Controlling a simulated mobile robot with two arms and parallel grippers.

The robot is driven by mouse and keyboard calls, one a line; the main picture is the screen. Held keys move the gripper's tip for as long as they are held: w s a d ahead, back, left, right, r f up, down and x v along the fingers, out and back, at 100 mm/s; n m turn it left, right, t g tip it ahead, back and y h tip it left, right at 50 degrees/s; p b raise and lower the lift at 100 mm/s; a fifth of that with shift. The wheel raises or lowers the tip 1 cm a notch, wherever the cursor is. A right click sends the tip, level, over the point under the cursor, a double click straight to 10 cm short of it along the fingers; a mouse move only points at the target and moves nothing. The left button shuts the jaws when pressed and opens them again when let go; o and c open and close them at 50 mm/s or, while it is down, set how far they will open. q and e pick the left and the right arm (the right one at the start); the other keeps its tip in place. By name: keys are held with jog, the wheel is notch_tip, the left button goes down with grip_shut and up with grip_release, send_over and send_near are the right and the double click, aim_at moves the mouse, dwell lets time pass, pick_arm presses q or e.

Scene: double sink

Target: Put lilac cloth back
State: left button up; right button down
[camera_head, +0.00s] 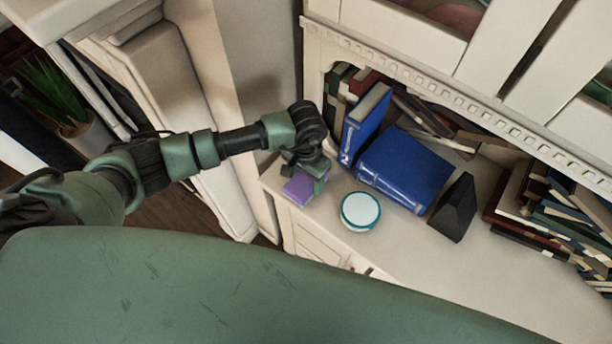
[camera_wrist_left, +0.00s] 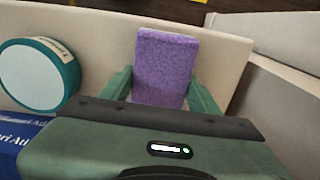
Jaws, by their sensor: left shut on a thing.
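The lilac cloth (camera_head: 297,188) is a small folded purple block at the left end of the cabinet top. My left gripper (camera_head: 307,172) is over it and partly hides it in the head view. In the left wrist view the cloth (camera_wrist_left: 165,66) sits between the two green fingers of my left gripper (camera_wrist_left: 163,88), which is shut on it. I cannot tell whether the cloth touches the cabinet top. My right gripper is not in view.
A round teal-and-white container (camera_head: 360,211) stands right of the cloth. Behind are blue books (camera_head: 405,168), a dark wedge-shaped object (camera_head: 454,208) and stacked books (camera_head: 545,215). The front right of the cabinet top (camera_head: 500,275) is clear.

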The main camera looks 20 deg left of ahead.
aim_at(306, 179)
pick_arm(q)
jog(key=o, duration=1.2)
jog(key=shift+r, duration=0.1)
jog(key=shift+w+r, duration=0.1)
jog(key=shift+r, duration=0.2)
notch_tip(306, 179, up, 11)
jog(key=b, duration=0.4)
jog(key=shift+r, duration=0.15)
